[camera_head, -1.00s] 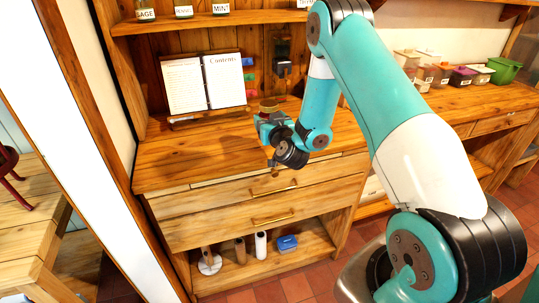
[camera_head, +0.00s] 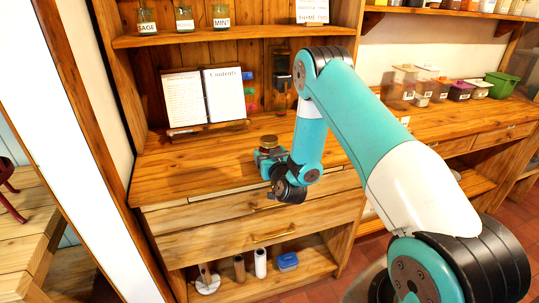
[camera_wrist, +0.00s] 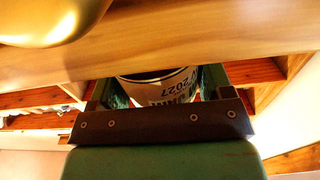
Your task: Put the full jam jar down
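The jam jar (camera_head: 268,141) shows its brown lid above my gripper (camera_head: 270,156) in the head view, near the front edge of the wooden counter (camera_head: 190,172). In the wrist view, the jar's dark glass and white label reading 2027 (camera_wrist: 168,90) sit between the two green fingers of my gripper (camera_wrist: 165,88). The fingers are closed around the jar, which looks upright. My gripper hides most of its body in the head view. I cannot tell how full it is, or whether its base touches anything.
An open book (camera_head: 204,97) stands at the back of the counter. Labelled jars (camera_head: 184,19) stand on the shelf above. Gold-handled drawers (camera_head: 272,235) are below. The counter left of my gripper is clear.

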